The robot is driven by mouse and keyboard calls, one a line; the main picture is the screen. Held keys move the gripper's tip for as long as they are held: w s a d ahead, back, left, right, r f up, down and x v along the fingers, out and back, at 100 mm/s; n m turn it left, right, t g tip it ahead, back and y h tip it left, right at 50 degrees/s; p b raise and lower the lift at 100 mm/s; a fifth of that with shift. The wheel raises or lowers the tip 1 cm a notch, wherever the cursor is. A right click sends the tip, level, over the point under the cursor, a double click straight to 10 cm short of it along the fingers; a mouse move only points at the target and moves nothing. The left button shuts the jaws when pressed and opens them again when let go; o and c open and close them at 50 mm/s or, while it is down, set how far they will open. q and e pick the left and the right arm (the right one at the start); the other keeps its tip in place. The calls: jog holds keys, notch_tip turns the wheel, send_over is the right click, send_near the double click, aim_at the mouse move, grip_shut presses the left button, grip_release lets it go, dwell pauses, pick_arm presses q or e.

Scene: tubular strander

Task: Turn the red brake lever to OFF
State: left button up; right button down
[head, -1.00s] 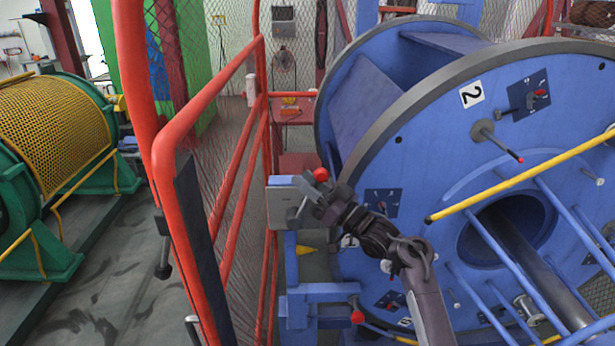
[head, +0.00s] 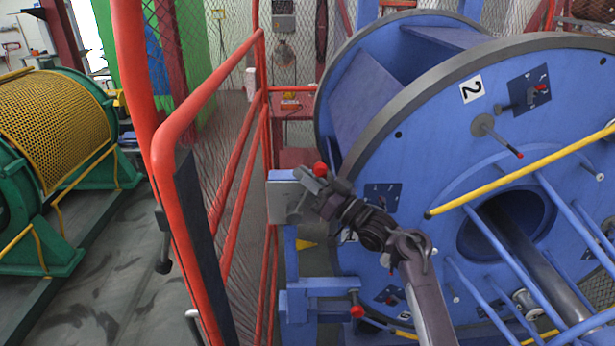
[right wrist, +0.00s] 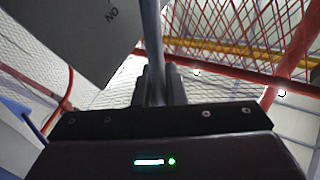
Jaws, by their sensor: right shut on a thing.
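The brake lever has a red knob (head: 320,169) and sits at a grey box (head: 281,203) on a blue post. My right gripper (head: 310,185) is at the lever, just below the knob. In the right wrist view its fingers (right wrist: 155,88) are shut on the lever's grey shaft (right wrist: 151,45). A grey plate (right wrist: 75,35) there bears the letters "ON", seen upside down. The knob is out of the wrist view, and any OFF mark cannot be seen. My left gripper is not in view.
A red railing (head: 190,115) with mesh stands just left of the lever. The large blue drum wheel (head: 430,150) and a yellow bar (head: 520,173) are close on the right. A second red-knobbed lever (head: 357,312) sits lower down. Open floor lies left of the railing.

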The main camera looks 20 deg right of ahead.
jog(key=shift+w+a+r+n+g+p, duration=0.15)
jog(key=shift+a+r+n+g+p, duration=0.2)
jog(key=shift+a+n+g+p, duration=0.3)
jog(key=shift+w+a+r+n+g+h+p, duration=0.15)
jog(key=shift+a+n+g+h+p, duration=0.1)
jog(key=shift+a+n+g+p, duration=0.2)
jog(key=shift+w+a+f+n+g+h+p, duration=0.15)
jog(key=shift+a+n+g+h+p, duration=0.2)
jog(key=shift+a+p, duration=0.2)
jog(key=shift+w+a+n+g+h+p, duration=0.25)
jog(key=shift+a+n+g+h+p, duration=0.2)
jog(key=shift+a+g+p, duration=0.35)
jog(key=shift+w+a+f+n+g+h+p, duration=0.25)
jog(key=shift+a+f+n+h+p, duration=0.15)
jog(key=shift+a, duration=0.2)
jog(key=c, duration=1.5)
grip_release()
jog(key=shift+s, duration=0.1)
